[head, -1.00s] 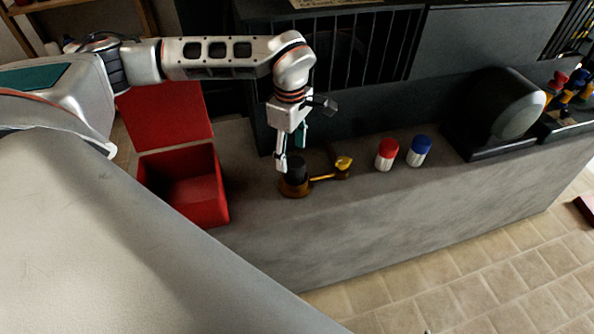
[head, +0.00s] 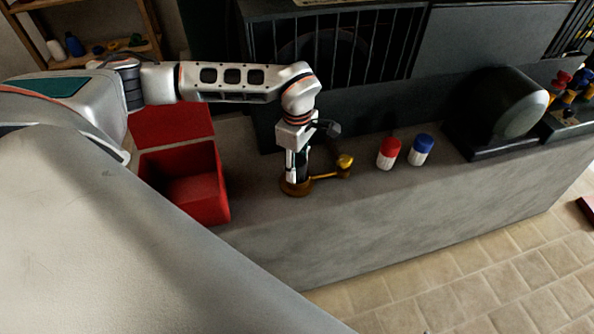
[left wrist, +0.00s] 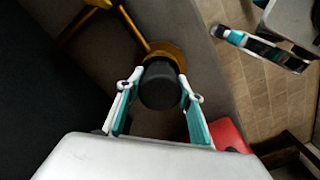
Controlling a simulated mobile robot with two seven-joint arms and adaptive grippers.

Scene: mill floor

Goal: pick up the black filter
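The black filter (left wrist: 160,88) is a dark upright cylinder on a round brass-coloured base (head: 294,187) with an arm ending in a knob. In the head view the filter (head: 302,168) is mostly hidden by my left gripper (head: 298,172), which points down over it. In the left wrist view the two fingers of my left gripper (left wrist: 161,82) stand one on each side of the filter, spread and close to its sides. I see no clear grip on it. My right gripper (left wrist: 236,38) seems to show at the upper right of the left wrist view, too partly to judge.
An open red box (head: 222,188) stands left of the filter on the grey counter (head: 370,210). A red-capped jar (head: 388,153) and a blue-capped jar (head: 421,150) stand to the right. A dark barred machine (head: 345,45) rises behind.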

